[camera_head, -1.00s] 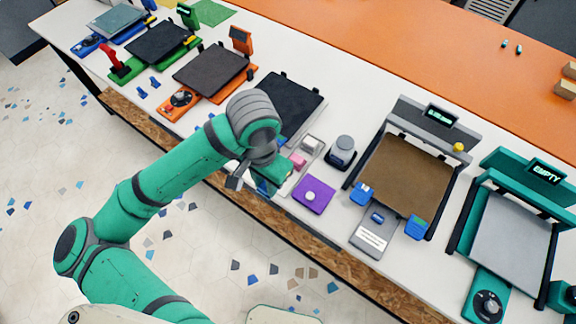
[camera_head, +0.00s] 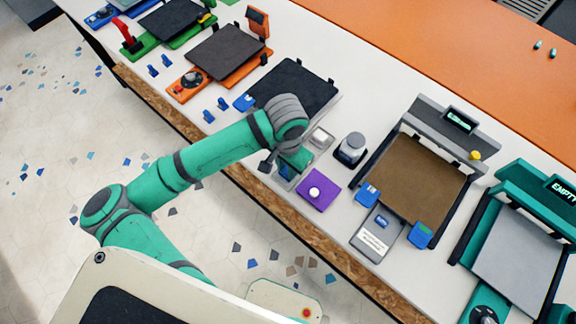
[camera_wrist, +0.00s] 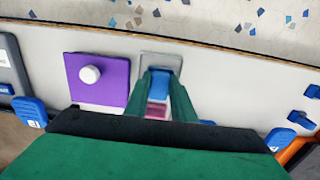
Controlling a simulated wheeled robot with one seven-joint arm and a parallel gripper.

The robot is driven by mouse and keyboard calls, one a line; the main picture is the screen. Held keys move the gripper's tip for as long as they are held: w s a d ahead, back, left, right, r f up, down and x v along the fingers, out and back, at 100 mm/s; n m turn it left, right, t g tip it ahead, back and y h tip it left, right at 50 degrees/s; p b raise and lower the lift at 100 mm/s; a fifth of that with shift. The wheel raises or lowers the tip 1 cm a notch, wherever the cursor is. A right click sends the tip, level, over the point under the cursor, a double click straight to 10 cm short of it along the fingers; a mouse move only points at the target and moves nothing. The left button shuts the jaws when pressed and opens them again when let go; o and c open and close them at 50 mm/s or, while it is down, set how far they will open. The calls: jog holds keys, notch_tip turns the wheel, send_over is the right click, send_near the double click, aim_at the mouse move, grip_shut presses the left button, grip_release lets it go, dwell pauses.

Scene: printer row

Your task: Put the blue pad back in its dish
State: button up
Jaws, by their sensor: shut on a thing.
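My gripper (camera_wrist: 161,84) is shut on the blue pad (camera_wrist: 160,88), which shows between the two green fingers in the wrist view. The small grey dish (camera_wrist: 163,58) lies below and around the pad in that view, beside a purple square with a white knob (camera_wrist: 98,80). I cannot tell whether the pad touches the dish floor or hangs just above it. In the head view my gripper (camera_head: 291,165) is at the front edge of the bench, left of the purple square (camera_head: 325,200), and mostly hides the pad and dish.
A pink pad (camera_wrist: 157,111) sits just behind the blue one. A dish with a pale block (camera_head: 320,138) and a dark grey jar (camera_head: 350,148) stand behind. A brown-bed printer (camera_head: 412,165) is to the right. Blue clips lie to the left.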

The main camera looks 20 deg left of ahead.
jog(key=shift+s+f, duration=0.15)
jog(key=o, duration=0.9)
notch_tip(320, 180, up, 12)
jog(key=shift+r, duration=0.15)
dwell(0.5)
